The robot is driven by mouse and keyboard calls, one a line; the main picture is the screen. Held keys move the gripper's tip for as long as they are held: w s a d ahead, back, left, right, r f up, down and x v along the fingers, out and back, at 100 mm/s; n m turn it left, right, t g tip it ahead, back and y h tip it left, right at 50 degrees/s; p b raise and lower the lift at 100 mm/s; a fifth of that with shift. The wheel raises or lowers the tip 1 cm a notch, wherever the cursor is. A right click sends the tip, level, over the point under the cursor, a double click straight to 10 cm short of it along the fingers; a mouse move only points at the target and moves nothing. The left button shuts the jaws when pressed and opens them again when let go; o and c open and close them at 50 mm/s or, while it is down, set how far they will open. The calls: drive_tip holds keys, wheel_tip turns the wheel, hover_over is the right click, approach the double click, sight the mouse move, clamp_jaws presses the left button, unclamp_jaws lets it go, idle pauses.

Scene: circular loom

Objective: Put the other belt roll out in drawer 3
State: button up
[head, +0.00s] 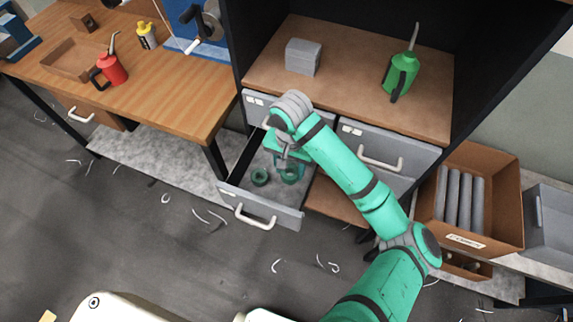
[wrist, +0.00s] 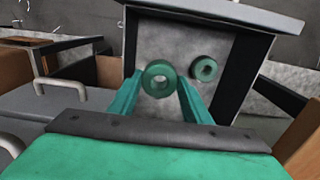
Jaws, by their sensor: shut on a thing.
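The open drawer (head: 293,213) is pulled out below the cabinet's wooden shelf. My gripper (head: 291,165) reaches down into it. A green belt roll (head: 290,174) is between my fingers, and my gripper is shut on it. In the wrist view this held roll (wrist: 159,78) shows its round hole between the two teal fingertips. A second green belt roll (head: 260,177) lies in the drawer to the left of it. In the wrist view the second roll (wrist: 204,68) is to the right, apart from my fingers. I cannot tell whether the held roll touches the drawer floor.
A closed drawer (head: 385,150) is to the right of the open one. A green oil can (head: 402,74) and a grey block (head: 303,57) stand on the shelf above. A cardboard box (head: 493,160) with grey rolls is at the right. Pale scraps litter the floor.

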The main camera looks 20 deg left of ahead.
drive_tip(key=shift+f, duration=4.75)
drive_tip(key=shift+f, duration=0.15)
drive_tip(key=o, duration=1.1)
wheel_tip(320, 180, up, 12)
drive_tip(key=shift+r, duration=0.2)
drive_tip(key=shift+d, duration=0.1)
